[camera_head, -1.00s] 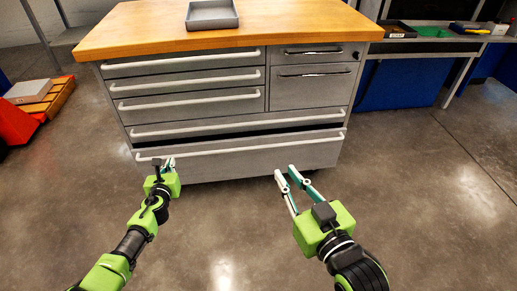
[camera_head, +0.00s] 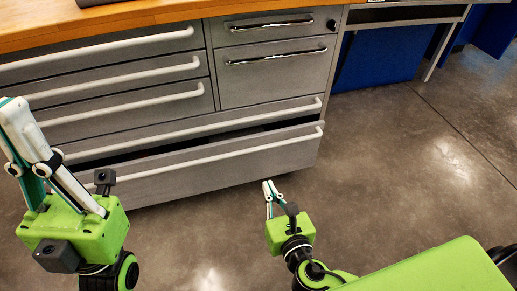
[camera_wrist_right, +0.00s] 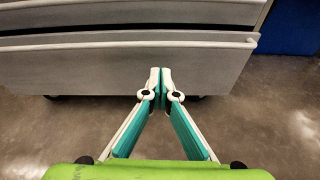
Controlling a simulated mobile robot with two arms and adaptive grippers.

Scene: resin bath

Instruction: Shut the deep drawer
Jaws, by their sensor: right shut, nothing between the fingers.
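The deep drawer (camera_head: 210,167) is the bottom drawer of the grey metal cabinet, with a long pale handle (camera_head: 200,155) along its top edge. It stands partly out, with a dark gap above its front; the gap also shows in the right wrist view. My right gripper (camera_head: 268,186) is shut and empty, low by the right part of the drawer front. In the right wrist view its fingertips (camera_wrist_right: 160,76) meet in front of the drawer face (camera_wrist_right: 110,72); I cannot tell whether they touch it. My left gripper (camera_head: 12,115) is raised at the left, its finger spacing unclear.
The cabinet's other drawers (camera_head: 120,75) look shut under a wooden top (camera_head: 160,12). A blue panel (camera_head: 385,70) stands under a bench at the right. The concrete floor (camera_head: 400,165) right of the cabinet is clear.

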